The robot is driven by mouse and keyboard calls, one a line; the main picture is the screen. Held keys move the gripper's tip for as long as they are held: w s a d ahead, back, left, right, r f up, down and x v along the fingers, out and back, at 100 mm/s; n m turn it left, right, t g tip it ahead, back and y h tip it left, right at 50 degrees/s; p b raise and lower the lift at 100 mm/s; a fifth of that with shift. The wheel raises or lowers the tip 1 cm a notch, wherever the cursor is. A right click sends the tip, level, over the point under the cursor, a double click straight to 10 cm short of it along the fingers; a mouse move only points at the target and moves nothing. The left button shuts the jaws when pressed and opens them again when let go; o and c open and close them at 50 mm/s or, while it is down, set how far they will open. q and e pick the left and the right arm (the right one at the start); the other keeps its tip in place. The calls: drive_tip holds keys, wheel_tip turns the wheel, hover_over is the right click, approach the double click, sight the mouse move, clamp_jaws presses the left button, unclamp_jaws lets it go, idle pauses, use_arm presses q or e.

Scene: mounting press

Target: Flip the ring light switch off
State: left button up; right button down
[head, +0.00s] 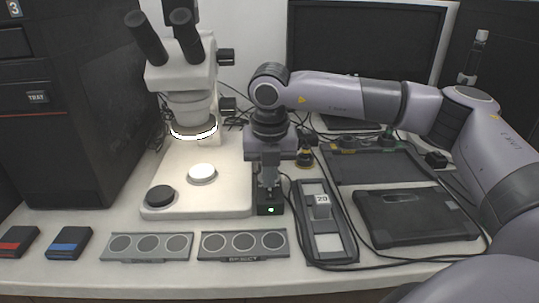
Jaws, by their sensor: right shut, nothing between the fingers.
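The ring light (193,133) under the microscope head glows white. A small black box (269,209) with a lit green indicator stands just right of the microscope base; I take it to be the ring light's switch box. My right gripper (268,187) points down directly over this box, with its fingers shut and empty. The fingers hide the top of the box, so I cannot tell the switch lever's position or whether they touch it. My left gripper is not in view.
The microscope (185,75) stands on its pale base (215,188) to the left. Two trays with round pads, one on the left (148,246) and one on the right (244,244), lie in front. A grey holder (327,245) and a black tablet-like case (418,213) lie right, among cables.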

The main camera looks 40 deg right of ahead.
drive_tip(key=shift+f, duration=0.6)
